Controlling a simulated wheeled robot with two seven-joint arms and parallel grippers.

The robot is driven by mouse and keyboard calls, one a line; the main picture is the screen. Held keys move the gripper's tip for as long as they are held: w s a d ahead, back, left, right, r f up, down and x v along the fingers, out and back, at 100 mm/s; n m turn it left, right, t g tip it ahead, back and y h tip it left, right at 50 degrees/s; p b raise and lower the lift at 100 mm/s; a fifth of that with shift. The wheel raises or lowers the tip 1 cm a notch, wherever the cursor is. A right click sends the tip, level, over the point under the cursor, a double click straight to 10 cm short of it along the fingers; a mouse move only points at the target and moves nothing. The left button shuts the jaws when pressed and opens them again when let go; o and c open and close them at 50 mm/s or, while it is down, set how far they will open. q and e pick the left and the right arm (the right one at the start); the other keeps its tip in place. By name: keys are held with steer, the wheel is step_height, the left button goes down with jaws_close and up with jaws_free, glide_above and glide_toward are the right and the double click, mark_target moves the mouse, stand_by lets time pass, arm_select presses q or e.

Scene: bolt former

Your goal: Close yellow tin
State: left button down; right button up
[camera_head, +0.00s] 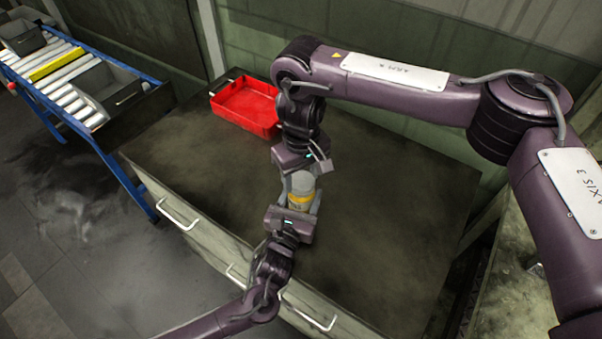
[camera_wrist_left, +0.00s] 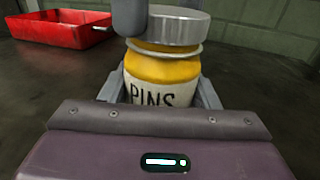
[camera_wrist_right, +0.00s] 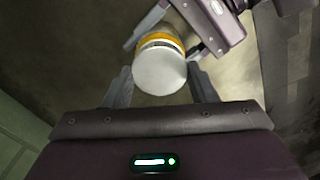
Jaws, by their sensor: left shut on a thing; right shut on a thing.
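The yellow tin (camera_head: 299,199) stands upright over the workbench, with the word PINS on its pale label in the left wrist view (camera_wrist_left: 160,92). My left gripper (camera_head: 301,208) is shut around the tin's body, one finger on each side. The silver lid (camera_wrist_left: 178,27) is at the tin's top, a little off to the right, with a yellow band showing between it and the tin's metal rim. My right gripper (camera_head: 304,178) comes from above and is shut on the lid. Its round pale top shows between the fingers in the right wrist view (camera_wrist_right: 160,71).
A red tray (camera_head: 246,109) sits at the back left of the workbench (camera_head: 390,240). The bench top around the tin is clear. A roller conveyor (camera_head: 60,68) with dark bins stands at the far left. A green wall (camera_head: 330,30) rises behind the bench.

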steer(key=m, duration=1)
steer(key=o, duration=0.9)
steer(key=shift+c, duration=0.2)
